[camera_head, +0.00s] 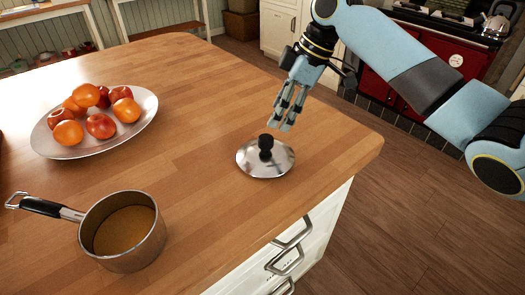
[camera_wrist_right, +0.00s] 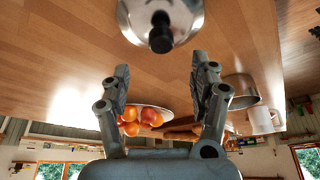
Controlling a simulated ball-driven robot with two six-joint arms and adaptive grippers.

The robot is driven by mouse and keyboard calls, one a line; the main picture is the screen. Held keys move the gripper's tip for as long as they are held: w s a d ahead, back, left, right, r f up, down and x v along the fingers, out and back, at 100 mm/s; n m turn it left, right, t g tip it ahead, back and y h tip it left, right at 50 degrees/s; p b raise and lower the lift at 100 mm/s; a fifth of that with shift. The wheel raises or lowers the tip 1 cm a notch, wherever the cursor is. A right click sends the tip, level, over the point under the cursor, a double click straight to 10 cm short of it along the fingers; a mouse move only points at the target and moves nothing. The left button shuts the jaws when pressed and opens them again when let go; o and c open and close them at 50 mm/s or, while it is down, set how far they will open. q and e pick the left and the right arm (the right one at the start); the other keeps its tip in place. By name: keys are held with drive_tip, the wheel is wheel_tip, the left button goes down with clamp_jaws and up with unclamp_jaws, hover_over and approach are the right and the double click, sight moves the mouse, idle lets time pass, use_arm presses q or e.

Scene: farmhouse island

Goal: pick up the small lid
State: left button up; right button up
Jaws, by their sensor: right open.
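The small lid (camera_head: 266,160) is a shiny steel disc with a black knob, lying on the wooden island top near its right corner. In the right wrist view the lid (camera_wrist_right: 185,18) is at the top, with its knob (camera_wrist_right: 161,36) pointing toward the camera. My right gripper (camera_head: 281,124) is above and just behind the lid, apart from it. Its two fingers (camera_wrist_right: 160,80) are spread and nothing is between them. A saucepan (camera_head: 123,232) with a black handle stands at the front left and holds brownish contents. My left gripper is not in view.
An oval platter (camera_head: 50,144) of oranges and red apples sits at the left of the island. Bare wood (camera_head: 200,120) lies between platter and lid. The island's edge is close to the right of the lid, with drawer handles (camera_head: 285,262) below it. A red stove stands behind.

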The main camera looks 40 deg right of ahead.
sight(266, 138)
drive_tip(key=p+x, duration=0.1)
drive_tip(key=x, duration=0.7)
drive_tip(key=shift+a+f, duration=0.1)
drive_tip(key=shift+f, duration=0.3)
drive_tip(key=shift+s, duration=0.1)
drive_tip(key=shift+c, duration=0.3)
clamp_jaws()
